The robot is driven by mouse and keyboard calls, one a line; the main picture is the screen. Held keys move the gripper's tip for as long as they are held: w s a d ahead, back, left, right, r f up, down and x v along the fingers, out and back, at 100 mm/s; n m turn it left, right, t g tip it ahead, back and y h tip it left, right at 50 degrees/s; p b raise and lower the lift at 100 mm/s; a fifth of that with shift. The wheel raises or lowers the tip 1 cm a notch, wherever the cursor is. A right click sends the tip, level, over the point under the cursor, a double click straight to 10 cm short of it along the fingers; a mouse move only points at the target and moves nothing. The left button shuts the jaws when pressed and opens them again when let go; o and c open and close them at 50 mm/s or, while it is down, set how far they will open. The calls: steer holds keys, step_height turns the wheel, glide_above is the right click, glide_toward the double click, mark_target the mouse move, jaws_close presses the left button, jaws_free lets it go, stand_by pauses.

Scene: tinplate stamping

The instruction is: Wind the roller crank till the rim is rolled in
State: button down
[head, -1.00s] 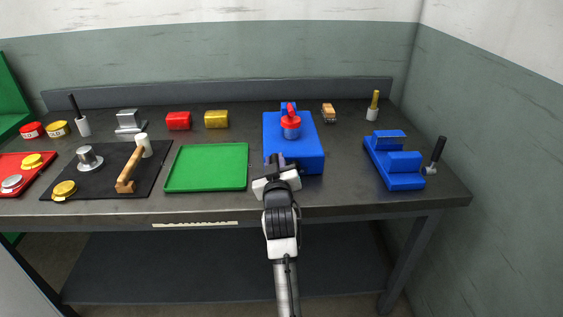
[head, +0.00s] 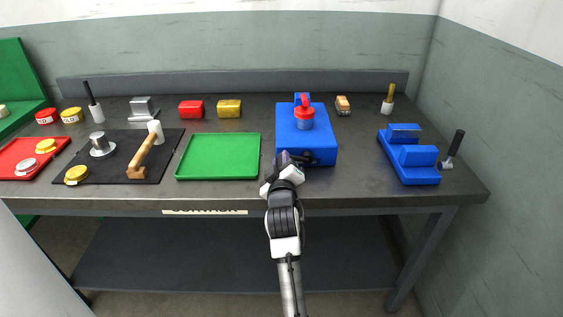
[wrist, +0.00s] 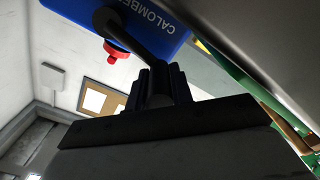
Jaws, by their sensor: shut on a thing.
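My gripper (head: 292,158) is at the machine's front, shut on the crank handle. In the wrist view, the black crank arm (wrist: 138,45) runs from the hub on the blue lettered body (wrist: 165,38) to the grey handle (wrist: 158,88) between the dark fingers. A red part (wrist: 116,50) shows beside the arm. The tin's rim is too small to judge.
A green tray (head: 218,157) lies left of the machine. A second blue machine (head: 418,178) with a black lever (head: 455,145) stands at right. A mallet (head: 143,160) lies on a black mat (head: 117,178) at left. Bare bench lies between the machines.

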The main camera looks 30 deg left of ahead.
steer(key=shift+a+f, duration=0.1)
steer(key=shift+f, duration=0.2)
steer(key=c, duration=1.3)
jaws_free()
steer(key=shift+c, duration=0.2)
steer(key=shift+o, duration=0.4)
steer(key=shift+r, duration=0.15)
steer(key=b+v, duration=0.3)
steer(key=v, duration=1.1)
